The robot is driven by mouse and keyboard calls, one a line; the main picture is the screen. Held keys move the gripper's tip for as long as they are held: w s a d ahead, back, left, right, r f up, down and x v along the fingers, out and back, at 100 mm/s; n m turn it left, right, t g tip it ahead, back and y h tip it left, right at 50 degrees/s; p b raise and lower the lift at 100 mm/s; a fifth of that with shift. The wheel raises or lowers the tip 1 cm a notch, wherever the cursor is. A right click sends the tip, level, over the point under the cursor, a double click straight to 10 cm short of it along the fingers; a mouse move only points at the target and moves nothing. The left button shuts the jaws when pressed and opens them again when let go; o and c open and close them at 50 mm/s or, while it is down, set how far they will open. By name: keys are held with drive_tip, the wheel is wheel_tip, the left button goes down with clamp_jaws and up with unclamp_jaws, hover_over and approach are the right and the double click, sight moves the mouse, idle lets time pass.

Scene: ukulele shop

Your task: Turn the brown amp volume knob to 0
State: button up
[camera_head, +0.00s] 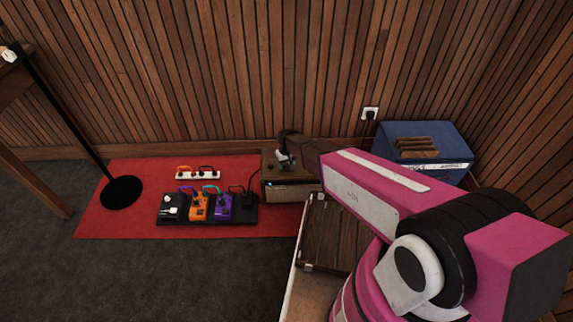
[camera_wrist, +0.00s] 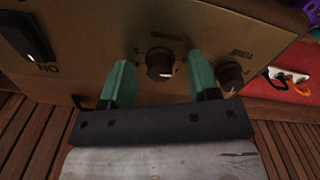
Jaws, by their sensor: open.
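The brown amp (camera_head: 289,190) stands on the red mat, against the wood-slat wall. In the wrist view its control panel (camera_wrist: 95,50) appears turned around, with a black switch marked ON at the left. Two dark round knobs show: a middle knob (camera_wrist: 160,62) and a right knob (camera_wrist: 230,76). The right finger also lies between the two knobs. In the head view my gripper (camera_head: 284,155) is over the amp top.
A pedalboard (camera_head: 183,216) with orange and purple pedals and a white power strip (camera_head: 198,174) lie on the red mat (camera_head: 120,222), left of the amp. A blue case (camera_head: 455,145) with wooden pieces stands at the right. A black stand base (camera_head: 121,192) is at the left.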

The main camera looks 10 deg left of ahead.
sight(287, 164)
wheel_tip(287, 164, up, 11)
drive_tip(key=shift+f, duration=0.15)
idle(0.7)
drive_tip(key=s+d+r+m, duration=0.2)
drive_tip(key=d+r, duration=0.4)
drive_tip(key=d, duration=0.7)
drive_tip(key=s+d+r+m, duration=0.3)
drive_tip(key=s+d+r, duration=0.2)
drive_tip(key=d, duration=0.8)
drive_tip(key=s+d+r+m, duration=0.2)
drive_tip(key=s+d+r, duration=0.2)
drive_tip(key=d+r, duration=0.4)
drive_tip(key=d, duration=0.6)
drive_tip(key=shift+r+m, duration=0.3)
drive_tip(key=shift+r, duration=0.05)
